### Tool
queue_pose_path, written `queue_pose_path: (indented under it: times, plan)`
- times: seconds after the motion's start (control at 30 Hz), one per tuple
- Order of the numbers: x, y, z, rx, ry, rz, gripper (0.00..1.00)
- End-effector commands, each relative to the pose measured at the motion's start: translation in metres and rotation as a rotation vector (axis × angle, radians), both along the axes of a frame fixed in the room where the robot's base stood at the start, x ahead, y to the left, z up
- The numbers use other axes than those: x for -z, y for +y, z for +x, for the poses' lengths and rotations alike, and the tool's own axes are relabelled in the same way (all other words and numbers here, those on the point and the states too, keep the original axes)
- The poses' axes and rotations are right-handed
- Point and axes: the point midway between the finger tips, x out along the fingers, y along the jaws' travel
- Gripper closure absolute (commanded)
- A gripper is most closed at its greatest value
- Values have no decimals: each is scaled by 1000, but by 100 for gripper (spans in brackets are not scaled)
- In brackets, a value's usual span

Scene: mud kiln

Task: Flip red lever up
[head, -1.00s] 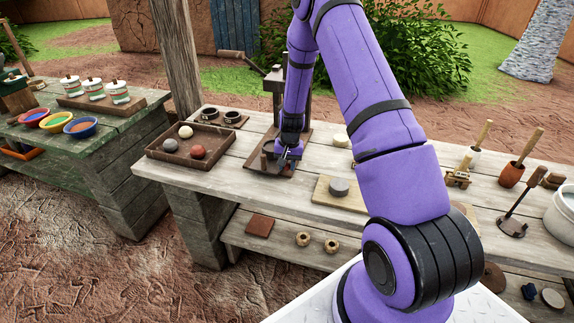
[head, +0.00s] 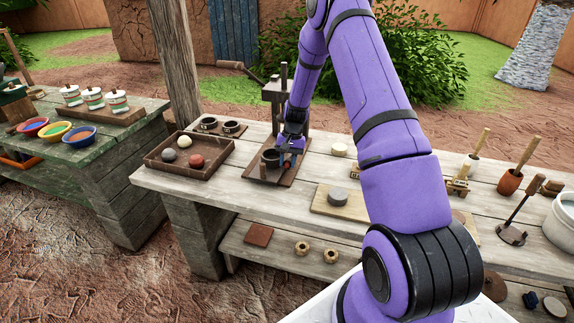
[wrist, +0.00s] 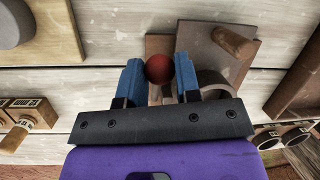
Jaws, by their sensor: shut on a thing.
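The red lever shows as a round red knob (wrist: 159,68) between the blue fingertips of my gripper (wrist: 157,74) in the wrist view. My gripper is shut on this knob. The lever's shaft is mostly hidden by the fingers. In the head view my gripper (head: 290,147) is at the right side of a dark press (head: 276,95), just above its brown base board (head: 262,179). A dark round cup (head: 270,157) sits on the board to the left of the fingers.
A tray (head: 157,168) with several balls stands left of the press. A wooden crank handle (head: 229,65) sticks out left from the press top. A board (head: 322,206) with a grey disc (head: 338,196) lies to the right. The bench front between them is clear.

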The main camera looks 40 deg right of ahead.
Motion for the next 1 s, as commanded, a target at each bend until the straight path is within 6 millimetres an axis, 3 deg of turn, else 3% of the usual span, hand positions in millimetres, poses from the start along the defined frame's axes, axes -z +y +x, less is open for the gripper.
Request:
queue_pose_path:
  times: [0.47,0.5,0.6,0.87,1.0]
  plan:
    - [-4,-2,3,1,-7,-3,100]
    - [-4,-2,3,1,-7,-3,62]
    - [-3,-1,3,0,-6,-2,44]
    - [-3,-1,2,0,-4,-2,44]
    - [-12,-4,3,0,-5,-3,44]
